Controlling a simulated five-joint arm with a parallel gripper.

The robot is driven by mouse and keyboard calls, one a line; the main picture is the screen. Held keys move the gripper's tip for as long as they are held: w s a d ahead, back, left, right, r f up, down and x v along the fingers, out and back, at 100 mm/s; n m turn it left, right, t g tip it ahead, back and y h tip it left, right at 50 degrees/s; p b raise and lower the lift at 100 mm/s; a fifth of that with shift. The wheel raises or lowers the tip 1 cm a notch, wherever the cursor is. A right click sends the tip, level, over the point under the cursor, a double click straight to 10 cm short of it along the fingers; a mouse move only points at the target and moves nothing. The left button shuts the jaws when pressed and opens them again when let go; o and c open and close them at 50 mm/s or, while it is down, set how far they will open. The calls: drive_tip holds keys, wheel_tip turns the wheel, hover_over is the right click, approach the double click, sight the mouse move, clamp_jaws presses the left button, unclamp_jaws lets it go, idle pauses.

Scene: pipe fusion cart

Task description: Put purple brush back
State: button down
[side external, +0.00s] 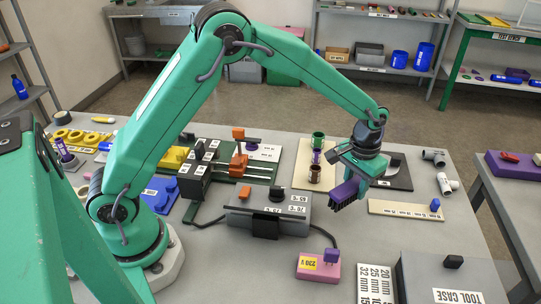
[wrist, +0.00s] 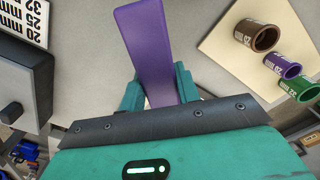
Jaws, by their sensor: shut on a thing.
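The purple brush (side external: 345,192) with dark bristles is held by my gripper (side external: 352,170) above the grey table. In the wrist view the brush's purple handle (wrist: 148,55) sticks out from between the green fingers of my gripper (wrist: 158,92). The bristles point down and to the left in the side view and are hidden in the wrist view. The brush appears clear of the table surface. I cannot tell which place on the cart belongs to the brush.
A beige board (side external: 308,181) with brown, purple and green sockets (side external: 316,157) stands just left of my gripper. A grey box (side external: 268,208), a pink 220 V block (side external: 318,268) and a tool case (side external: 450,278) stand nearer. White pipe fittings (side external: 446,184) lie right.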

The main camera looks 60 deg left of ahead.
sight(355, 179)
drive_tip(key=shift+w+a+f, duration=0.3)
drive_tip(key=shift+w+a, duration=0.05)
drive_tip(key=shift+f, duration=2)
drive_tip(key=shift+f, duration=0.1)
drive_tip(key=c, duration=1)
unclamp_jaws()
wheel_tip(355, 179, up, 12)
drive_tip(key=shift+s, duration=0.1)
